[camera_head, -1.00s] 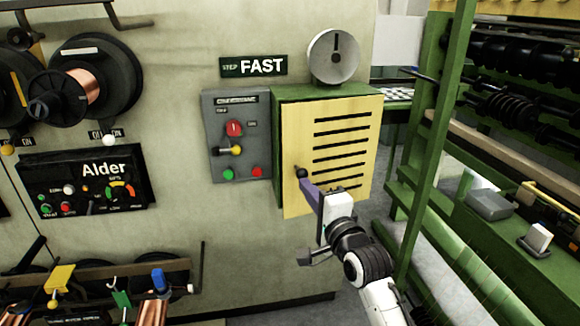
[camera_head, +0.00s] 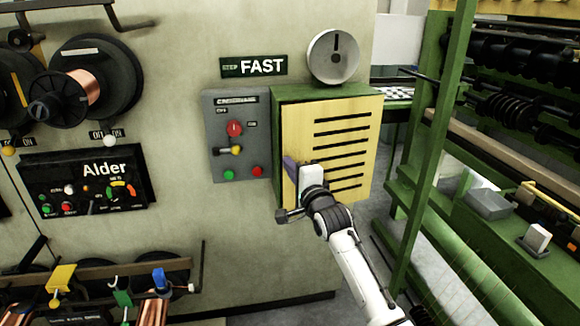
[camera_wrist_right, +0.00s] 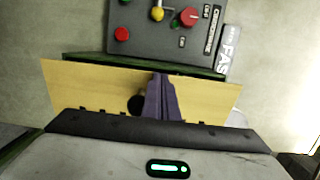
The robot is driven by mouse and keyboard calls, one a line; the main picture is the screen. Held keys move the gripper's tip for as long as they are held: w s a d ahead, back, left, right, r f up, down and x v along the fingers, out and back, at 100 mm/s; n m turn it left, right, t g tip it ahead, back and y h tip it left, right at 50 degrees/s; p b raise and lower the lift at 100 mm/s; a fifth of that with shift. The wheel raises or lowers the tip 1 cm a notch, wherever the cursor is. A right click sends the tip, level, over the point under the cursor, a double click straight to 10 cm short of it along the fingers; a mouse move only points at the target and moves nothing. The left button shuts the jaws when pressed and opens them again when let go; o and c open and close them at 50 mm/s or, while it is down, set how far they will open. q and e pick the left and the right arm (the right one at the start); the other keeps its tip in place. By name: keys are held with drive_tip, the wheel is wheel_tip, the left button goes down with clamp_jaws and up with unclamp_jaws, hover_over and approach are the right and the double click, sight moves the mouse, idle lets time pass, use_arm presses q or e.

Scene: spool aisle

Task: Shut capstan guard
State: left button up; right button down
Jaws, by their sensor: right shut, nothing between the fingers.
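The capstan guard (camera_head: 348,112) is a yellow slotted panel on the front of a green box (camera_head: 274,140). It lies close over the box front; I cannot tell whether it is fully flush. My right gripper (camera_head: 290,166) has its purple fingers shut and empty at the guard's lower left part. In the right wrist view the fingers (camera_wrist_right: 161,98) are at the yellow guard (camera_wrist_right: 95,85), beside its black knob (camera_wrist_right: 135,105). Whether they touch the panel is unclear. The knob is hidden in the head view. My left gripper is out of view.
A grey control box (camera_head: 236,140) with a red knob, a yellow-tipped lever and buttons is just left of the green box. A round grey dial (camera_head: 333,57) sits above. A green machine frame (camera_head: 430,150) stands to the right.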

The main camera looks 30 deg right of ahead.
drive_tip(key=shift+w+d+b, duration=0.1)
drive_tip(key=shift+w+b, duration=0.4)
drive_tip(key=shift+w, duration=0.95)
